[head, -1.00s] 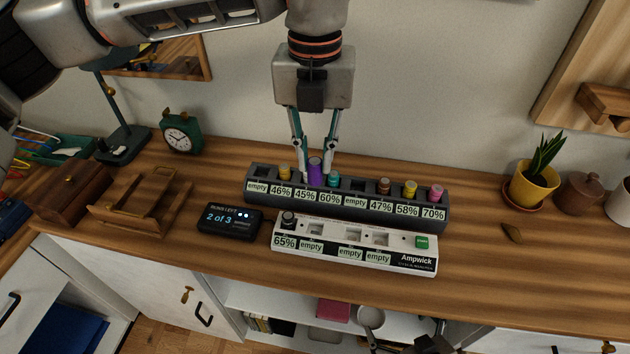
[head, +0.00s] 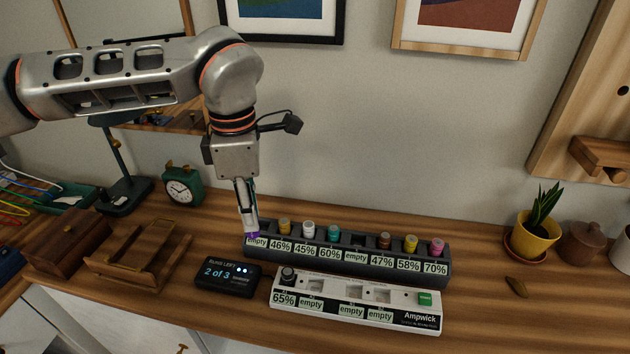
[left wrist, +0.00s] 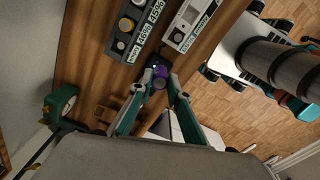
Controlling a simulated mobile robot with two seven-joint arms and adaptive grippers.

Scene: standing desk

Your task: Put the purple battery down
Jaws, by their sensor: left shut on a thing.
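In the left wrist view the purple battery (left wrist: 159,78) shows between the two fingertips (left wrist: 160,86). The rack also holds yellow, white, teal, brown, yellow and pink batteries, with another empty slot mid-row. My right gripper is not in view.
The white Ampwick charger (head: 355,301) lies in front of the rack, with one dark battery at 65%. A small display (head: 228,274) reads 2 of 3. A wooden stand (head: 140,254), green clock (head: 183,186) and potted plant (head: 536,228) stand on the desk.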

